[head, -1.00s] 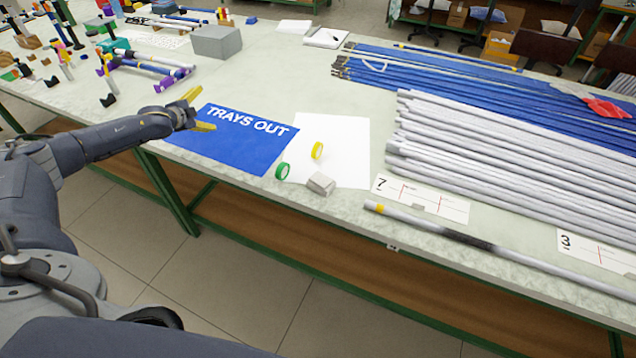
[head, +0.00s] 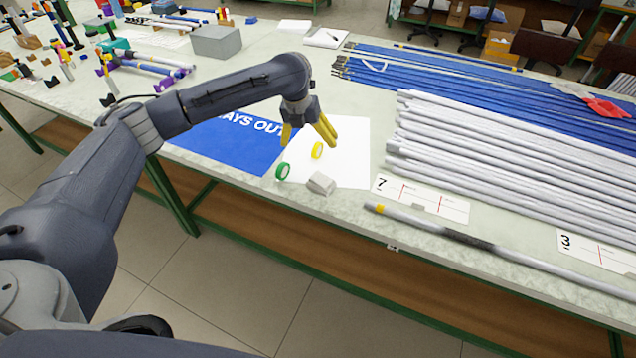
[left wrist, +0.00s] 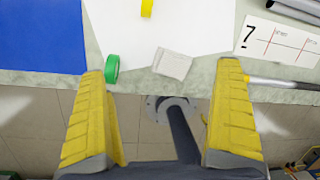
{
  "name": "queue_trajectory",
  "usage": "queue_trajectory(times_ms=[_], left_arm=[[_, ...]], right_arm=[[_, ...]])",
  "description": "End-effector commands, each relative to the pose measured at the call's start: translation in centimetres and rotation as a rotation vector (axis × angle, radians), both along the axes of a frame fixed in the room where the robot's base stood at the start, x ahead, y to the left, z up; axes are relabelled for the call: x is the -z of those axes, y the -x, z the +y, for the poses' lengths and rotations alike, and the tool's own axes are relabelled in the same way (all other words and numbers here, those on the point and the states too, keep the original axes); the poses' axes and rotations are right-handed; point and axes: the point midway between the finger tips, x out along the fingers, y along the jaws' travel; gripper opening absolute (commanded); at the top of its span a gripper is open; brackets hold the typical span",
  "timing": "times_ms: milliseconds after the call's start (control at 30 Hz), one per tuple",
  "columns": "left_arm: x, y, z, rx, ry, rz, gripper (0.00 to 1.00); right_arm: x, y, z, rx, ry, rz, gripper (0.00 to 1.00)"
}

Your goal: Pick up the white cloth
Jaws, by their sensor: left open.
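The white cloth looks like the small folded off-white block (head: 321,183) at the table's front edge, partly on the white sheet; it also shows in the left wrist view (left wrist: 173,64). My left gripper (head: 308,140) is open and empty, its yellow fingers pointing down above the white sheet, behind the cloth in the head view. In the left wrist view my left gripper (left wrist: 165,85) has its fingers wide apart, with the cloth between and beyond their tips. My right gripper is not in view.
A green tape roll (head: 283,171) stands left of the cloth and a yellow roll (head: 317,150) behind it. The white sheet (head: 350,150) adjoins a blue "TRAYS OUT" mat (head: 225,145). Grey rods (head: 500,150) and a number 7 card (head: 430,202) lie to the right.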

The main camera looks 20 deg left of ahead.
Motion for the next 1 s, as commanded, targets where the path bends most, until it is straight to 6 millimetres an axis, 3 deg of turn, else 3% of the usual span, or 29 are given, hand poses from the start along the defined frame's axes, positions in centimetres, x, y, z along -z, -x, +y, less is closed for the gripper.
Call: queue_trajectory(times_ms=[100, 367, 467, 1000], left_arm=[[-1.6, 1.7, -2.3, 0.215, -0.064, 0.027, 1.00], [-2.7, 3.3, -4.0, 0.441, -0.133, 0.055, 1.00], [-1.8, 3.4, -4.2, 0.458, -0.138, 0.058, 1.00], [7.2, 2.4, -4.5, 0.452, -0.136, 0.058, 1.00]], right_arm=[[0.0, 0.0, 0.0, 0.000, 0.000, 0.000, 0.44], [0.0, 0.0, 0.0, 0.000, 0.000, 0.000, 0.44], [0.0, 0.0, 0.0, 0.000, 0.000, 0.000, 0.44], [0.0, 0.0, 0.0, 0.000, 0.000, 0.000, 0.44]])
